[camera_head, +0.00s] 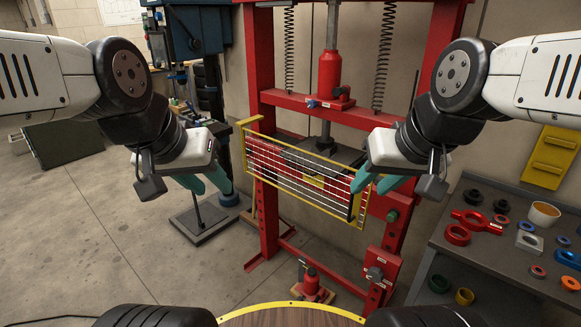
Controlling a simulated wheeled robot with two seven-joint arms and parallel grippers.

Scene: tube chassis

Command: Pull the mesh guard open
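The mesh guard (300,178) is a yellow frame with pale horizontal wires. It stands across the front of the red press (262,70), at the height of the press bed. A dark upright bar (356,206) shows near its right end. My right gripper (370,190) has teal fingers spread apart and overlaps the guard's right end in the picture. I cannot tell whether it touches the guard, and it hides part of that end. My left gripper (214,192) is open and empty, to the left of the guard and apart from it.
A dark workbench (440,240) with rings, blocks and a cup stands at the right. A blue drill press (200,28) with a dark base plate (204,221) stands at the left. A red jack (311,280) sits low under the press.

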